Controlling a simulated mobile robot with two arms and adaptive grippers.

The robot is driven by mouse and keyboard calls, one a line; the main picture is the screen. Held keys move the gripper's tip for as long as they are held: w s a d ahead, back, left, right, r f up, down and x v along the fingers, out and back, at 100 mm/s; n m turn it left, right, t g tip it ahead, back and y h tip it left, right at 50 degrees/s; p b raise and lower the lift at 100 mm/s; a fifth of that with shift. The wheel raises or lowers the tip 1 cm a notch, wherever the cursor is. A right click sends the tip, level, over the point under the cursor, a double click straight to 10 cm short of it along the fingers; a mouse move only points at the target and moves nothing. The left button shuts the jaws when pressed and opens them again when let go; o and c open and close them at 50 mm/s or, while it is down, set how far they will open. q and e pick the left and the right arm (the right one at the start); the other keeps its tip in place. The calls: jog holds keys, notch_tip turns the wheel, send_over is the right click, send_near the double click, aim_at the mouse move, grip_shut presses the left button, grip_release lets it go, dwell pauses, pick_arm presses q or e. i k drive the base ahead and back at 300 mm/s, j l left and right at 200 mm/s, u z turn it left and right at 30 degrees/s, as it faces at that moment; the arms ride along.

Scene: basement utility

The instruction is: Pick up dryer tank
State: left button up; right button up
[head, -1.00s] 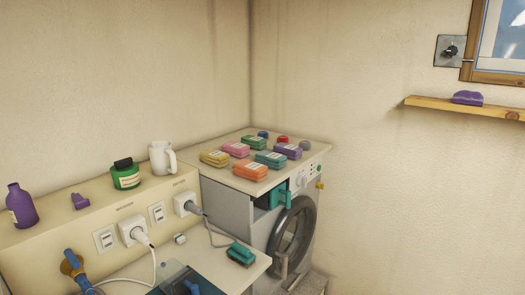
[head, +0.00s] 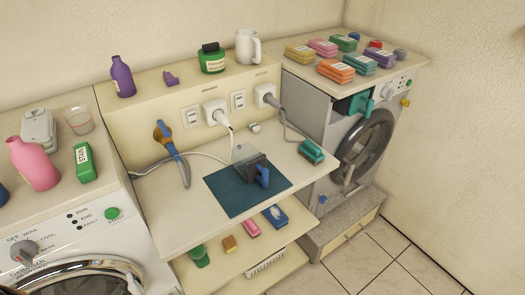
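A teal part with a handle (head: 354,103) sits in a dark slot at the upper front of the right-hand machine (head: 318,98) in the head view. It looks like a tank or drawer; no label on it can be read. The left-hand machine (head: 75,235) has a round door, a grey knob and a green button. Neither of my grippers can be made out in view.
Between the machines is a counter (head: 188,215) with a blue mat (head: 227,197), a grey-and-blue device (head: 253,168), a teal brush (head: 312,151) and cables. Coloured boxes (head: 335,70) cover the right machine's top. Tiled floor (head: 395,255) is clear at lower right.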

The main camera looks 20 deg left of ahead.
aim_at(251, 165)
jog(key=i+l+u, duration=0.1)
jog(key=i+l, duration=0.25)
jog(key=i+l+u, duration=0.1)
jog(key=i+l, duration=0.25)
jog(key=l, duration=0.15)
jog(key=i+l+u, duration=0.1)
jog(key=i+l, duration=0.2)
jog(key=l, duration=0.15)
